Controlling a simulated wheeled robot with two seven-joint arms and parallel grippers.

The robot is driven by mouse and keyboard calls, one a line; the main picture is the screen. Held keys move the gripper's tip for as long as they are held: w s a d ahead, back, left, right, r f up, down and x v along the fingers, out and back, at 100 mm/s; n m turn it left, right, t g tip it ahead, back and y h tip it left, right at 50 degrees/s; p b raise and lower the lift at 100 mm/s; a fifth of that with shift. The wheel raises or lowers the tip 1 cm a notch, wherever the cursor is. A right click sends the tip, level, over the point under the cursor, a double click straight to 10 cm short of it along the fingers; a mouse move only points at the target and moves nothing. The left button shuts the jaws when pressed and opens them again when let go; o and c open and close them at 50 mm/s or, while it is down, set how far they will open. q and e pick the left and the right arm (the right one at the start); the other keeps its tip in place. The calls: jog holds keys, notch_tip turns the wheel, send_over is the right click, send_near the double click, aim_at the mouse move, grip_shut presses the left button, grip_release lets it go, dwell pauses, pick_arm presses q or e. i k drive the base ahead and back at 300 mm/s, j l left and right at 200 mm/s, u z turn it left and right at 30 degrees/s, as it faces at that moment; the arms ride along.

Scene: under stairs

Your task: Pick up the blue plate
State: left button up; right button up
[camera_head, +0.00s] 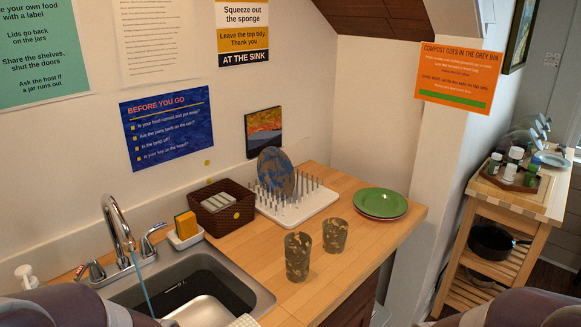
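A round plate with a blue and brown mottled pattern (276,172) stands nearly upright in a white pegged drying rack (318,203) on the wooden counter. The rack's pegs hide part of its lower edge. A small pale bluish dish (552,159) lies on the cart at the far right; its exact colour is hard to tell. Parts of my own body show at the bottom left and bottom right corners, but neither gripper is in view.
The sink (262,299) with running tap (117,226) is at lower left. The counter's front right is clear.

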aim_at(275, 169)
jog(key=i+l+u, duration=0.3)
jog(key=l, duration=0.3)
jog(key=i+l+u, duration=0.15)
jog(key=l, duration=0.2)
jog(key=i+l+u, duration=0.15)
jog(key=l, duration=0.2)
jog(key=i+l+u, duration=0.15)
jog(key=l, duration=0.25)
jog(key=i+l+u, duration=0.1)
jog(key=l, duration=0.25)
jog(key=i+l+u, duration=0.15)
jog(key=l, duration=0.25)
